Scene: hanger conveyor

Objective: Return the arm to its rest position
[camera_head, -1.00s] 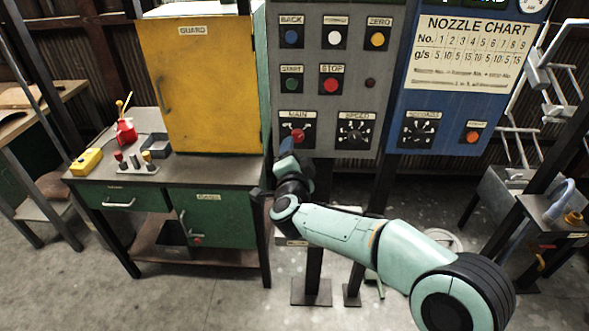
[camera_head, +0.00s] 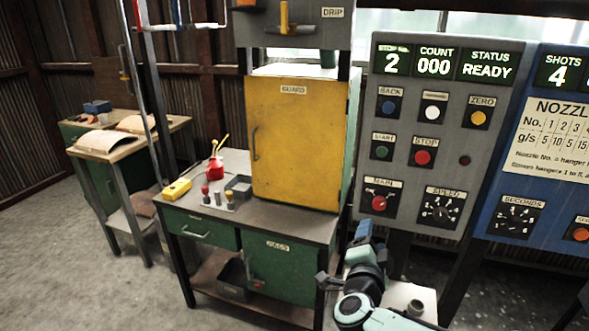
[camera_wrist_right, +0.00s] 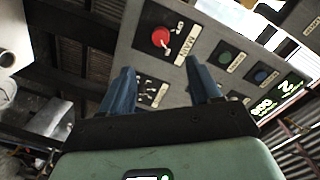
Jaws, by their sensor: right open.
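My right arm (camera_head: 385,318) comes up from the bottom of the head view. Its gripper (camera_head: 363,236) is just below the grey control panel's MAIN switch, a red knob (camera_head: 379,200). In the right wrist view the two blue fingers of the gripper (camera_wrist_right: 162,86) are spread apart with nothing between them. The red MAIN knob (camera_wrist_right: 161,37) shows beyond the fingers, apart from them. My left gripper is not in view.
The grey panel (camera_head: 405,165) reads STATUS READY; a blue panel (camera_head: 560,190) stands to its right. Left of my arm is a bench (camera_head: 290,225) with a yellow guard cabinet (camera_head: 290,145). The floor at lower left is clear.

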